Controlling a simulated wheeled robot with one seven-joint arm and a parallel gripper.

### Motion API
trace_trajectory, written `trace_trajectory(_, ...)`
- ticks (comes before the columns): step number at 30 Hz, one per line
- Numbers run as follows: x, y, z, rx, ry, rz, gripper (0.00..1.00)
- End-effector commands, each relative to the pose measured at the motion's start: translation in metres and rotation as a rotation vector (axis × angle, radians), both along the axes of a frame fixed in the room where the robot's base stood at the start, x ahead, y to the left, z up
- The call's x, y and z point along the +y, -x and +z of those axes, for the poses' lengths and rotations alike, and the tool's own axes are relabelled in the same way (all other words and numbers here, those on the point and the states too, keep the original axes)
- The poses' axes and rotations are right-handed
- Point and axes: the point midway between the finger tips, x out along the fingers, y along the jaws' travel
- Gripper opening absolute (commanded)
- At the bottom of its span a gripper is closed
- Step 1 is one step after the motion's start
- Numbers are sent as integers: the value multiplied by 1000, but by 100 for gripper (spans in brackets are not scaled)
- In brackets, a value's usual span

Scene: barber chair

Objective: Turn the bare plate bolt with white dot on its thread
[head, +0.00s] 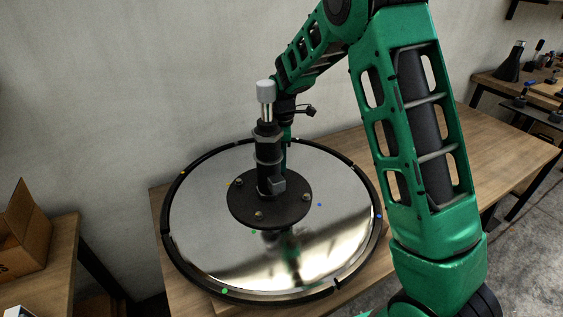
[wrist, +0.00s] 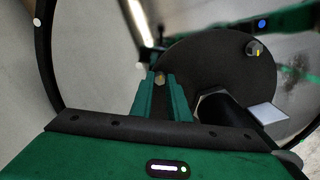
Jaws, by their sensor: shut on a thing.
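In the wrist view the fingertips of my gripper (wrist: 160,84) are closed around a small bolt (wrist: 160,77) near the edge of the dark round plate (wrist: 210,72). A white dot (wrist: 139,65) lies on the shiny disc beside that bolt. In the head view my gripper comes down behind the black column, which hides the fingertips and this bolt. The dark plate (head: 238,207) also shows there. Its other bolts are in view: a left bolt (head: 239,183), a front bolt (head: 259,214) and a right bolt (head: 306,197).
The black column (head: 268,160) with a grey cap (head: 265,88) rises from the plate, close to my gripper. The mirror-like disc (head: 205,245) has a black rim and lies on a wooden table (head: 420,145). A wall stands behind. A cardboard box (head: 25,235) is at left.

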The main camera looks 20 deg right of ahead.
Motion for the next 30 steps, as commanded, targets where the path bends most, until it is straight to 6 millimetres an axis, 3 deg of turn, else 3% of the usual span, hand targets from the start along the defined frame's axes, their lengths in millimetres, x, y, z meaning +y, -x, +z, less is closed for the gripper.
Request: trace_trajectory(30,1,-5,3,-13,-6,-962,0)
